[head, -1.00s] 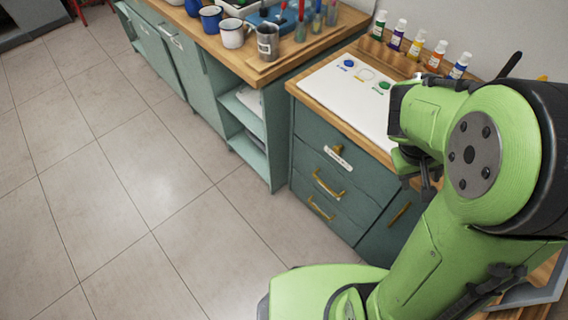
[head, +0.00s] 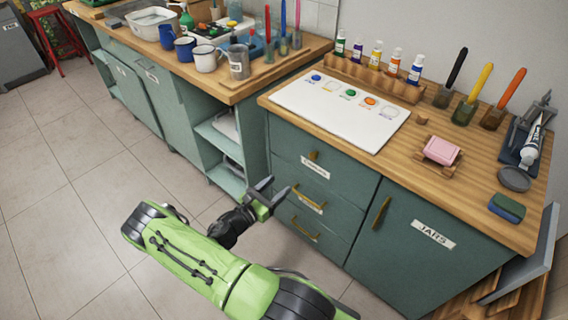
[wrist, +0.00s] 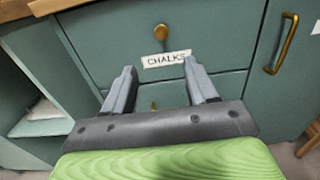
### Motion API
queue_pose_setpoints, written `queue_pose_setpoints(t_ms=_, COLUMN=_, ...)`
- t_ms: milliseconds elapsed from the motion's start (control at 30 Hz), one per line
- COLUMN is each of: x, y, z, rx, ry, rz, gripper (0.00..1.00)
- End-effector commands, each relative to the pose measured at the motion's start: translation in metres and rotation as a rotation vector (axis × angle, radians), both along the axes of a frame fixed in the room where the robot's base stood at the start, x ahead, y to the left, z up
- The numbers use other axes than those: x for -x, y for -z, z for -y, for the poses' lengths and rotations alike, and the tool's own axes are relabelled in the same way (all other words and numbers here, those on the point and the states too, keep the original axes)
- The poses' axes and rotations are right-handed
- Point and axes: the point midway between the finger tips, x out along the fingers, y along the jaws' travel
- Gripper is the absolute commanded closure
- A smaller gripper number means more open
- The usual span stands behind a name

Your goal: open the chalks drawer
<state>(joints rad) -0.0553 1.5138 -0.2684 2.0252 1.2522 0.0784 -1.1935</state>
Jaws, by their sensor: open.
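The chalks drawer (wrist: 110,42) is the teal top drawer of the unit, with a small brass knob (wrist: 161,32) above a white label (wrist: 166,58) reading CHALKS. In the head view this drawer (head: 285,146) looks shut, its knob (head: 313,155) and label in plain sight. My gripper (head: 276,190) is open and empty in front of the unit, at its left side and lower than the knob. In the wrist view the two fingers of my gripper (wrist: 161,72) point at the drawer front, below the knob; contact cannot be made out.
Below are drawers with brass handles (head: 305,228). Right of them is a JARS cupboard door (head: 410,225) with a vertical handle. The wooden worktop holds a white sheet (head: 345,112), paint bottles and a pink block (head: 441,150). An open shelf unit (head: 220,150) stands left; the floor is clear.

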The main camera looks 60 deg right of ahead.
Motion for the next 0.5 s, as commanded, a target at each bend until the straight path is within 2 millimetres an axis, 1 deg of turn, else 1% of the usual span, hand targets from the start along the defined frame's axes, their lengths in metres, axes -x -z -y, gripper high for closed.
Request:
queue_pose_setpoints(t_ms=67, x=0.002, y=0.000, z=0.009, rx=0.002, ry=0.004, rz=0.001, gripper=0.43)
queue_pose_setpoints(t_ms=167, x=0.007, y=0.000, z=0.030, rx=0.002, ry=0.008, rz=0.004, gripper=0.43)
queue_pose_setpoints(t_ms=500, x=0.020, y=0.001, z=0.115, rx=0.001, ry=0.008, rz=0.009, gripper=0.43)
